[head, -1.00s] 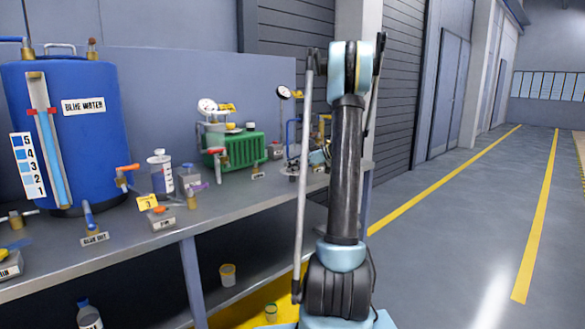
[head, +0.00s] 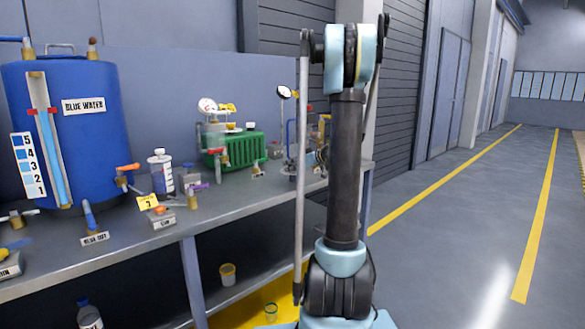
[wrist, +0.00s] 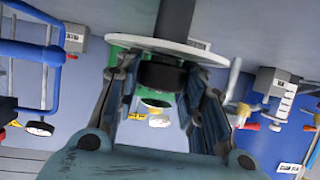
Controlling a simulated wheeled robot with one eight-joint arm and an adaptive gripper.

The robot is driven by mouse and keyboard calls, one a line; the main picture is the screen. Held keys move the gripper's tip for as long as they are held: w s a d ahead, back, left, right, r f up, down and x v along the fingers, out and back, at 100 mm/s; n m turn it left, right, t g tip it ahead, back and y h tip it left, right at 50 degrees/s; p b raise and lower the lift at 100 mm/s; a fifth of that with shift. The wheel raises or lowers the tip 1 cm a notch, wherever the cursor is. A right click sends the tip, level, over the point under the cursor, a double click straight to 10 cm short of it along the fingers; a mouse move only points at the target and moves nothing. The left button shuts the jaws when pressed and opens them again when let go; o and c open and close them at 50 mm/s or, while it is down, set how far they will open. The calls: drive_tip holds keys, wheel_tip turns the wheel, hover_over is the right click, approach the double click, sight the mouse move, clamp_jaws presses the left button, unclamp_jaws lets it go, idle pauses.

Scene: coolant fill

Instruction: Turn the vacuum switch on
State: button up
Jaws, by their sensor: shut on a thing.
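In the wrist view my gripper (wrist: 160,88) has its two fingers on either side of a black round piece (wrist: 160,74) and is shut on it. A white disc (wrist: 180,50) and a dark post (wrist: 175,18) show just beyond that piece. I cannot tell whether this piece is the vacuum switch; no label on it is legible. In the head view a green ribbed machine (head: 235,150) stands on the bench with gauges above it. My gripper is not clearly visible there, as my arm covers part of the bench's right end.
A blue water tank (head: 95,150) stands at the left of the bench (head: 140,250), with several valves and bottles in front. Blue pipes (wrist: 30,52) and a grey box (wrist: 278,82) flank my gripper in the wrist view. The floor aisle at right is clear.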

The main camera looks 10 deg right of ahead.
drive_tip(key=m+t+h, duration=0.1)
drive_tip(key=m+h, duration=0.2)
drive_tip(key=m+t+h, duration=0.2)
drive_tip(key=h, duration=0.1)
drive_tip(key=shift+a+m, duration=0.1)
drive_tip(key=shift+m, duration=0.3)
drive_tip(key=shift+t, duration=0.3)
drive_tip(key=shift+m+h, duration=2.7)
drive_tip(key=shift+h, duration=0.4)
drive_tip(key=o, duration=1.1)
drive_tip(key=shift+s, duration=0.1)
drive_tip(key=shift+v, duration=5.85)
